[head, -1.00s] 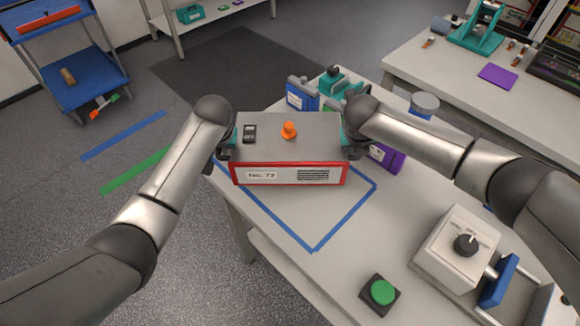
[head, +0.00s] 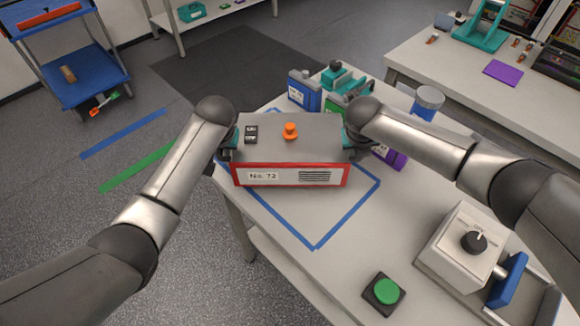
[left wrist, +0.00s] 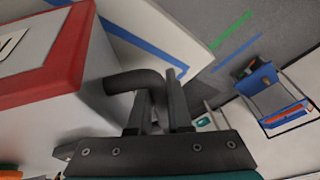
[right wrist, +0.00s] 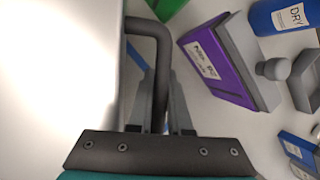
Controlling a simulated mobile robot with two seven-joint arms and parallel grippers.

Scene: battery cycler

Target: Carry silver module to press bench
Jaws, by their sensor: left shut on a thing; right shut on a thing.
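The silver module (head: 275,150) has a red-rimmed front labelled "No. 72", an orange knob on top and a small black switch. It is held between my two grippers over the near table, within the blue tape outline. My left gripper (head: 229,148) is shut on the dark side handle, which shows in the left wrist view (left wrist: 125,82). My right gripper (head: 350,143) is shut on the opposite handle, which shows in the right wrist view (right wrist: 160,60). I cannot tell exactly how high the module is above the table. The press bench could be the bench at the back right (head: 425,65) with a teal press (head: 483,28).
Blue, green and purple items (head: 393,158) stand just behind and right of the module. A white box with a black dial (head: 463,245) and a green button (head: 385,291) are at the table's front right. A blue cart (head: 85,85) stands at far left. Floor between is open.

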